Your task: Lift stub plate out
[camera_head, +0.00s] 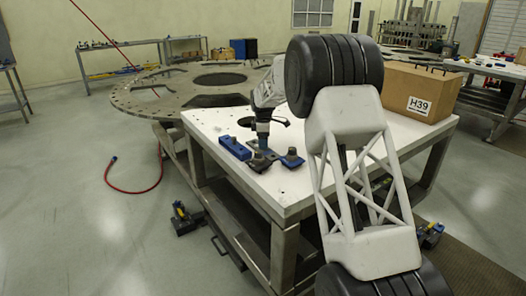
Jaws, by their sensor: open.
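My gripper (263,143) points down over the near part of the white-topped table (215,122). Its tip is small and dark here, so the gap between the fingers is hard to make out. Just below it lies a blue piece with dark knobs (290,160), which looks like the stub plate; I cannot tell whether the gripper touches it. A separate blue block (235,147) with dark spots lies just left of the gripper. My arm covers part of the table on the right.
A large round turret plate (150,97) with openings lies behind the table at the left. A cardboard box marked H39 (420,90) stands at the table's right back. A red hose (135,191) lies on the floor. The table's front left corner looks clear.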

